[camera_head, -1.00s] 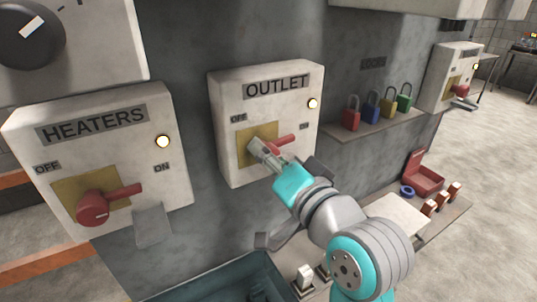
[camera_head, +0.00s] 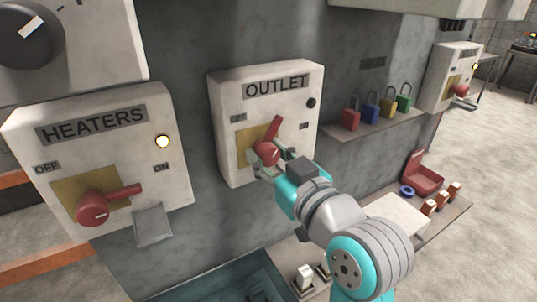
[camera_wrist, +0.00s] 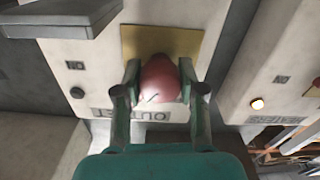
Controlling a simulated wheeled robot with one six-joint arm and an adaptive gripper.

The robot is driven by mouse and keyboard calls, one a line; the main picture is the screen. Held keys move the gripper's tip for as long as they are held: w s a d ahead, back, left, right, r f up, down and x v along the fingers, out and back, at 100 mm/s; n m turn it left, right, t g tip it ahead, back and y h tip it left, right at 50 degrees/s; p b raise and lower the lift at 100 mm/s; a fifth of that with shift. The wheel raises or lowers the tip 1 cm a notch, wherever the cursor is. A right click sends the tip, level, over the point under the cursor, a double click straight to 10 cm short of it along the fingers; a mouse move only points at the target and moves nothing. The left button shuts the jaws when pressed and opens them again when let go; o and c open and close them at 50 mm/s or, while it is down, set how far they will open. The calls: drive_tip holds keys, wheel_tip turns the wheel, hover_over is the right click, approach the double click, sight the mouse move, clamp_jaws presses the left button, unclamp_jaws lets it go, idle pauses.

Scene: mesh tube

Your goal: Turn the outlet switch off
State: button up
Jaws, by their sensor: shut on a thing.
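The OUTLET switch box (camera_head: 226,125) is pale with a brass plate (camera_head: 246,135) and a red rotary switch (camera_head: 268,150). Its lever (camera_head: 274,127) points mostly up, leaning a little right, between the OFF and ON labels. The box's lamp (camera_head: 311,103) is dark. My gripper (camera_head: 269,158) is shut on the red switch hub, one finger on each side. The wrist view, upside down, shows the hub (camera_wrist: 160,75) between my gripper's fingers (camera_wrist: 158,88); the lever is mostly hidden there. The dark lamp also shows there (camera_wrist: 77,92).
The HEATERS box (camera_head: 150,105) stands left with its lamp (camera_head: 162,141) lit. Padlocks (camera_head: 387,107) stand on a shelf at right, and another switch box (camera_head: 440,80) is beyond. A lower shelf (camera_head: 300,255) and a blue-green bin (camera_head: 215,285) lie below.

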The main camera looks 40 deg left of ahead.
drive_tip(key=n, duration=0.6)
drive_tip(key=shift+n, duration=0.3)
idle(0.4)
drive_tip(key=o, duration=1.2)
drive_tip(key=shift+c, duration=0.2)
drive_tip(key=shift+d, duration=0.1)
drive_tip(key=v, duration=1.1)
drive_tip(key=shift+s+d, duration=0.2)
drive_tip(key=shift+d, duration=0.15)
drive_tip(key=shift+f, duration=0.15)
